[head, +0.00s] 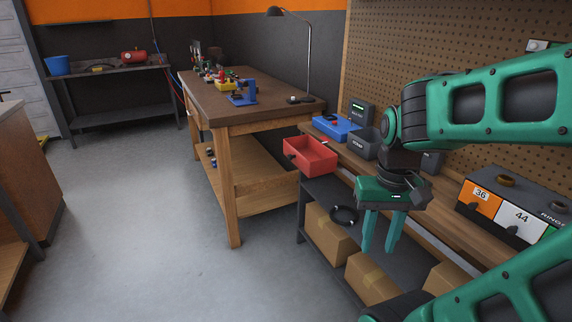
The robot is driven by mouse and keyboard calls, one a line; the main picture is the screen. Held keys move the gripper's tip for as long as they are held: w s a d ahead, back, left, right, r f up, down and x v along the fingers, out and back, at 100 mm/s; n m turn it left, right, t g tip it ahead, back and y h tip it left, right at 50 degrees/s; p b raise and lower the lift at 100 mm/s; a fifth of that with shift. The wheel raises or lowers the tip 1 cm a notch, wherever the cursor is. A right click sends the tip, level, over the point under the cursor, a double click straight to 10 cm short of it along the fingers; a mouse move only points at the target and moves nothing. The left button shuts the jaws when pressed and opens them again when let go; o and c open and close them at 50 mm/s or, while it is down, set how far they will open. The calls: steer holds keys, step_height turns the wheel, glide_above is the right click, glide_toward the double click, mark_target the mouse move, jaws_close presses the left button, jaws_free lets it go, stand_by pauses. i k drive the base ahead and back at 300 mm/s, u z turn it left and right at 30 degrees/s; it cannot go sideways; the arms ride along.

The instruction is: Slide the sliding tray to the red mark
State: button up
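I cannot make out a clear red mark apart from the red tray. My gripper (381,248) points down in front of the bench, to the right of the red tray and apart from it. Its two green fingers are spread with nothing between them.
Grey bins (365,143) stand behind my gripper. A numbered orange and white box (497,208) stands at the right. Cardboard boxes (331,232) and a black ring (344,215) sit on the lower shelf. A wooden workbench (232,120) stands at centre. The floor at left is clear.

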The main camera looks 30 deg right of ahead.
mark_target(313, 158)
steer(key=z, duration=0.15)
steer(key=i, duration=1.15)
